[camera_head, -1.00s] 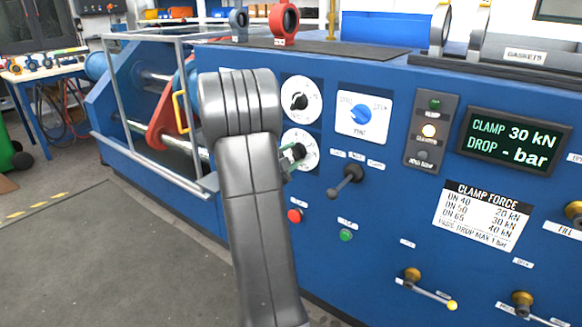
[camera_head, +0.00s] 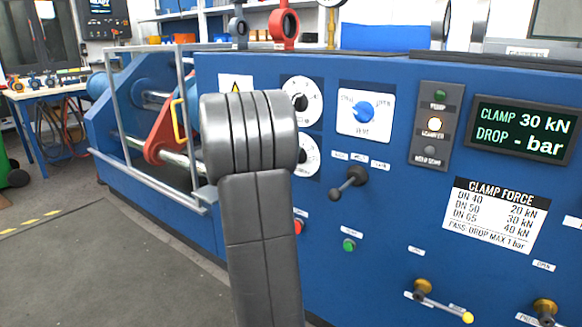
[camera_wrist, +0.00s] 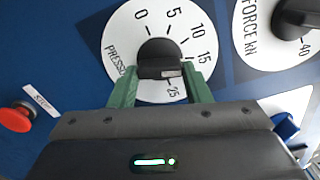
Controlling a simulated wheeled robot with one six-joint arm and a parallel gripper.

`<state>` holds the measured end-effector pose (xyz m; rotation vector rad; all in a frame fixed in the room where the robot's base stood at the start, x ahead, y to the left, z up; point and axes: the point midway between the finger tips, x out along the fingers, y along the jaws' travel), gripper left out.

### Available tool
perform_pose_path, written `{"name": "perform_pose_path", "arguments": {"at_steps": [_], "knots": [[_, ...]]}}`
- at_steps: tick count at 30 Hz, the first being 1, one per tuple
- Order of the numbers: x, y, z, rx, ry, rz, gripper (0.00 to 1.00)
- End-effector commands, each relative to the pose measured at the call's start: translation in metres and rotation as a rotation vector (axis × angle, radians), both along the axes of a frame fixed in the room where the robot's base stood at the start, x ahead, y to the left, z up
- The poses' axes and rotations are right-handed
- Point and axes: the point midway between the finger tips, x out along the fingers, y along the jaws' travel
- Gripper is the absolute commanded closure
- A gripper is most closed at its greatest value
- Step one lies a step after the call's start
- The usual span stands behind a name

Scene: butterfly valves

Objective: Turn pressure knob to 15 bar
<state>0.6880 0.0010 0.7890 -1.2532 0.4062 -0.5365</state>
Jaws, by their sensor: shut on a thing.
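The black pressure knob (camera_wrist: 158,54) sits at the centre of a white dial (camera_wrist: 122,38) in the wrist view. The dial shows 0, 5, 10, 15 and 25; the space between 15 and 25 is partly covered by a finger. A pale mark (camera_wrist: 172,73) is on the knob's lower right edge, on the side of the 25; its exact reading is unclear. My gripper (camera_wrist: 161,76) has its green fingers on both sides of the knob and is shut on it. In the head view my arm hides the gripper and part of the lower dial (camera_head: 311,158).
The clamp force dial (camera_wrist: 280,62) is close on the right in the wrist view, and a red stop button (camera_wrist: 15,117) is at lower left. In the head view a black lever (camera_head: 349,182) projects right of the arm. The display (camera_head: 523,133) reads clamp 30 kN, drop - bar.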

Motion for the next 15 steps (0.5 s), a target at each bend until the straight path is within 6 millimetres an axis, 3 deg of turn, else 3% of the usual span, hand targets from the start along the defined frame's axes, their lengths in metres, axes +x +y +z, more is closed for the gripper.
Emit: {"name": "perform_pose_path", "arguments": {"at_steps": [15], "knots": [[-0.0005,-0.0004,-0.0016,0.036,-0.022,-0.002,0.79]]}}
